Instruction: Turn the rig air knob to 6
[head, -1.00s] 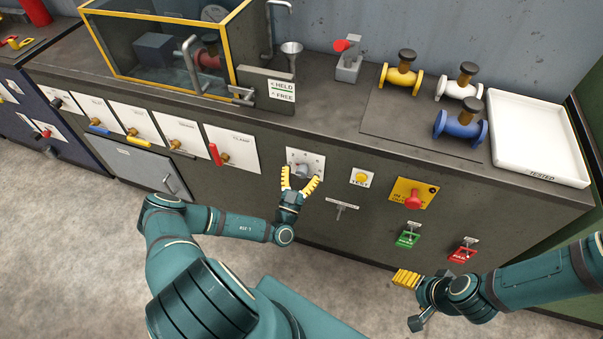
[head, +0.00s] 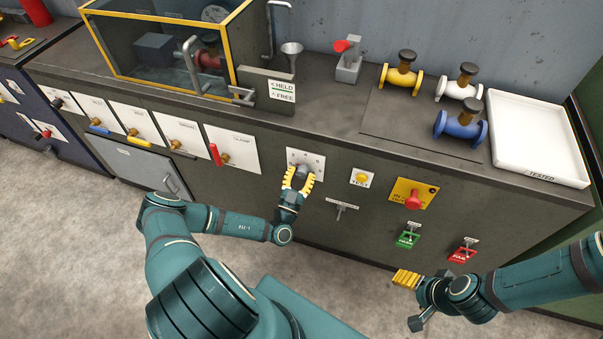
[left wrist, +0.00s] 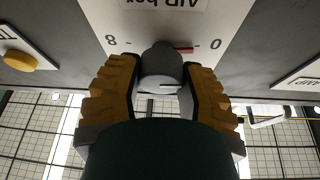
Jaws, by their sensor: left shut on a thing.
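The rig air knob is a grey round knob (head: 302,172) on a white plate (head: 318,163) on the front of the bench. In the left wrist view the knob (left wrist: 160,70) sits between my yellow fingers, and its red pointer mark is at the right, toward the 0. An 8 shows on the plate's left side; the other numbers are hidden or too small to read. My left gripper (head: 298,181) is shut on the knob. My right gripper (head: 408,279) is in front of the bench at the lower right, away from the knob; its jaw opening is not clear.
Right of the plate are a yellow TEST button (head: 361,178), a T-shaped handle (head: 342,207) and a red stop button (head: 413,200). A red-handled valve (head: 216,155) is to the left. Three flanged spools and a white tray (head: 540,178) are on the bench top.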

